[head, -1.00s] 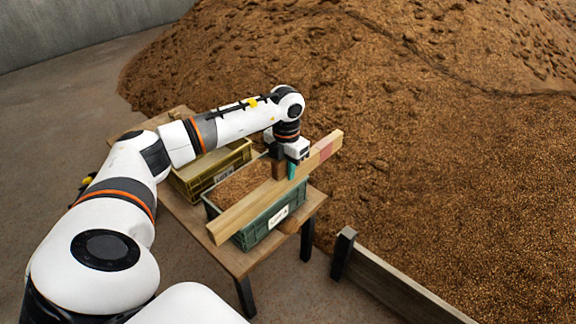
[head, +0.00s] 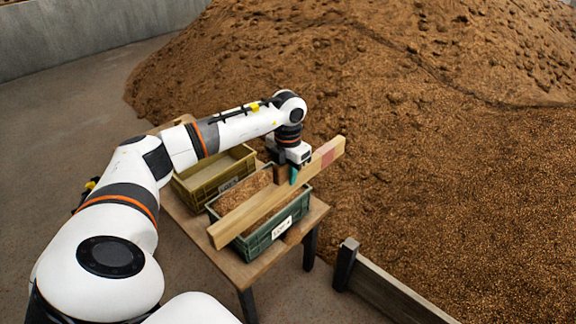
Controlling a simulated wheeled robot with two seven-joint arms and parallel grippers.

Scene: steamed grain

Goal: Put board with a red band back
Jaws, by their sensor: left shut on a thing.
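The board with a red band (head: 245,217) is a long pale wooden plank with a reddish band near its far right end. It lies slantwise across the top of the green crate (head: 268,238), and its far end sticks out past the table. I cannot tell whether it touches the crate's rim. My left gripper (head: 288,175) is shut on the board a little past its middle, from above. My right gripper is not in view.
The green crate holds brown grain and stands on a wooden table (head: 243,273). A yellow-olive crate (head: 212,186) stands behind it. A large grain heap (head: 430,180) fills the right. A low wooden barrier (head: 390,290) stands at lower right. Bare floor lies left.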

